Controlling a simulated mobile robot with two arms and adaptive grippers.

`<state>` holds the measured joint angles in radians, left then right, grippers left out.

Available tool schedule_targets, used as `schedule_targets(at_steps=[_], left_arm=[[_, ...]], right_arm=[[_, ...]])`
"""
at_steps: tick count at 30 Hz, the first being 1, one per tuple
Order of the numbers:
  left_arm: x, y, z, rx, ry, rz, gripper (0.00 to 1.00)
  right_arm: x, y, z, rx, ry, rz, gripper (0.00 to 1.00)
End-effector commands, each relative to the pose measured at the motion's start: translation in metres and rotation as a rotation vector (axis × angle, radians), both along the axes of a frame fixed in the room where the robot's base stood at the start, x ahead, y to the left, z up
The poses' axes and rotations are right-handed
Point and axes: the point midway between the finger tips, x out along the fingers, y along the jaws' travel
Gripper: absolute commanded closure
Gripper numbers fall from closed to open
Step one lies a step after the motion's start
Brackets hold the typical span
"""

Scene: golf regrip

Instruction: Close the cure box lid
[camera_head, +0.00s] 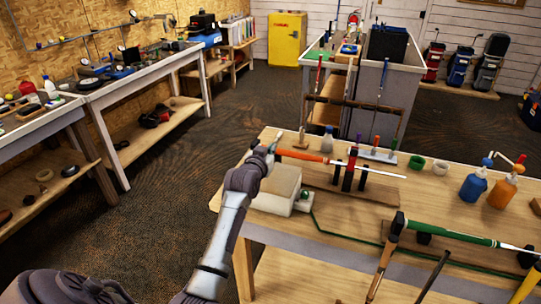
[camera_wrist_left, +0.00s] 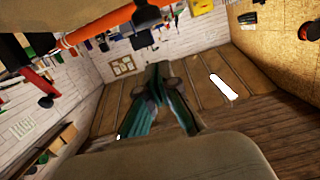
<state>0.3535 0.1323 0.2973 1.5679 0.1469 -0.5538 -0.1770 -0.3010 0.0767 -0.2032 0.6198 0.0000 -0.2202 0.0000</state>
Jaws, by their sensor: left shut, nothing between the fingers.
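The cure box (camera_head: 282,184) is a pale beige box at the left end of the near wooden workbench. My left arm crosses part of it, and I cannot tell how far its lid stands open. My left gripper (camera_head: 273,141) is above and behind the box in the head view, near the end of an orange club grip (camera_head: 303,155). In the left wrist view the dark green fingers (camera_wrist_left: 158,78) are together and empty. A broad beige surface (camera_wrist_left: 195,158) fills the bottom of that view; I cannot tell which part it is. My right gripper is out of view.
The club lies across dark stands (camera_head: 348,176) right of the box. A green cord (camera_head: 340,233) runs from the box along the bench (camera_head: 350,215). Blue (camera_head: 473,185) and orange (camera_head: 502,190) bottles stand at the right. A green-gripped club (camera_head: 450,232) lies in front.

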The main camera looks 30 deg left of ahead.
Motion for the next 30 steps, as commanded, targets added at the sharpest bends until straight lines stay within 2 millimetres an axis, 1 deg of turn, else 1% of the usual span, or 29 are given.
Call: schedule_targets(at_steps=[1,6,10,19,24,30], left_arm=[[-0.002,0.000,-0.011,-0.003,0.012,0.001,1.00],[-0.001,0.001,-0.027,-0.002,0.007,0.000,1.00],[-0.001,0.002,-0.032,-0.001,0.006,0.000,1.00],[-0.001,0.002,-0.034,-0.001,0.006,0.000,1.00],[0.003,0.003,-0.049,-0.001,0.008,0.000,1.00],[0.002,0.003,-0.050,-0.003,0.014,0.000,1.00]], right_arm=[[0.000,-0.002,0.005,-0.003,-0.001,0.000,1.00],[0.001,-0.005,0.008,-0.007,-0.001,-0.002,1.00],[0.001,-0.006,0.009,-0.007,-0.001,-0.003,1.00],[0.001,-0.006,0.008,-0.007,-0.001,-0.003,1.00],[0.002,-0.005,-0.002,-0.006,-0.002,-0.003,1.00],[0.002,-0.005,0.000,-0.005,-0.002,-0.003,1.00]])
